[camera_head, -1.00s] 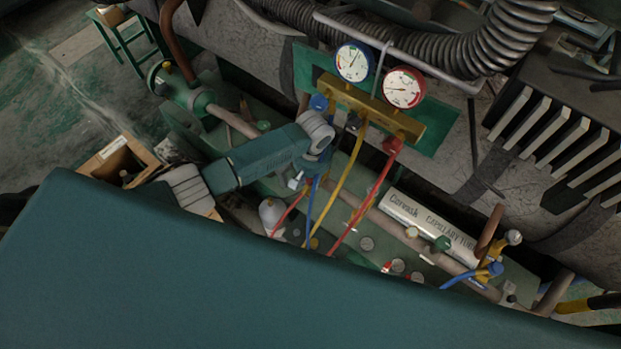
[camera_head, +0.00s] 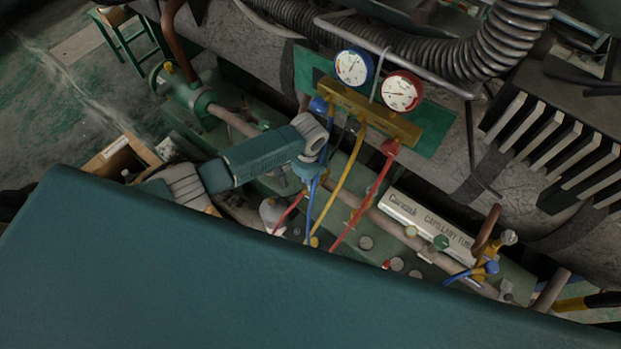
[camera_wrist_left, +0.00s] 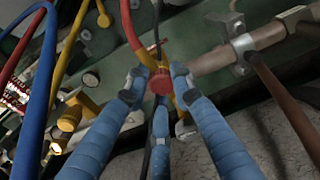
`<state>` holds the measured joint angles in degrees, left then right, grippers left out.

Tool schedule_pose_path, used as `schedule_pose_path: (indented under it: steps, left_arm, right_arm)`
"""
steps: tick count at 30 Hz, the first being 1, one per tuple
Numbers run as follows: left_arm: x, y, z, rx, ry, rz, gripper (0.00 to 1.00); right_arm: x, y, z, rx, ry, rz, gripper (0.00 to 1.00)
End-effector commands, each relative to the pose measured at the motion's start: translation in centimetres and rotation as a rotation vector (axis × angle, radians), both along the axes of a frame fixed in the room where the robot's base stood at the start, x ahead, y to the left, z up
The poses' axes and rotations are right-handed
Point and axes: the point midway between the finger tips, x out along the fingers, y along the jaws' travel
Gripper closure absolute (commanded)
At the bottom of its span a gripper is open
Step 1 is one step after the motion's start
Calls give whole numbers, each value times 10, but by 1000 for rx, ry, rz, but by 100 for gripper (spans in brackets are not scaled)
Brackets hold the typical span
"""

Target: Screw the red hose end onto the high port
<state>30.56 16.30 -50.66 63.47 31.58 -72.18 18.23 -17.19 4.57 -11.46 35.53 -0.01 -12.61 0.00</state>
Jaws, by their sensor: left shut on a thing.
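My left gripper (camera_wrist_left: 157,80) is shut on the red hose end (camera_wrist_left: 160,84), seen as a round red cap between its blue fingers in the left wrist view. The red hose (camera_wrist_left: 133,35) runs up and away from it. Brass-yellow parts show right behind and beside the red end; I cannot tell which is the high port or whether the end is threaded on it. In the head view the left gripper (camera_head: 308,172) points down near the pipe, and its fingertips are mostly hidden. The red hose (camera_head: 365,200) hangs from the gauge manifold. My right gripper is not in view.
The brass manifold (camera_head: 370,112) with blue and red gauges stands behind the gripper. Yellow (camera_head: 342,185) and blue (camera_head: 313,200) hoses hang close to it. A white capillary tube cylinder (camera_head: 425,220) lies to the right, and a blue hose end (camera_head: 490,268) sits beyond it.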

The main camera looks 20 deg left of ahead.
Motion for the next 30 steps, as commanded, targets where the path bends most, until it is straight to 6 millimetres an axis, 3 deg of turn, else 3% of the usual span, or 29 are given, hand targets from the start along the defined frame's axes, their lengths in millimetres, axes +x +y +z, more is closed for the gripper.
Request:
schedule_pose_path:
  steps: [7, 15, 26, 30]
  left_arm:
    - [0, 1, -1, 2, 1, -11, 100]
    - [0, 2, -1, 2, 1, -273, 100]
    - [-1, 2, -2, 2, 2, -319, 100]
    - [-1, 3, -2, 2, 1, -434, 100]
  right_arm:
    - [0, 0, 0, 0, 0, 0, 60]
    - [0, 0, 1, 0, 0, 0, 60]
    - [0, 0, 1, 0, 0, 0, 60]
    - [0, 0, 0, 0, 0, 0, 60]
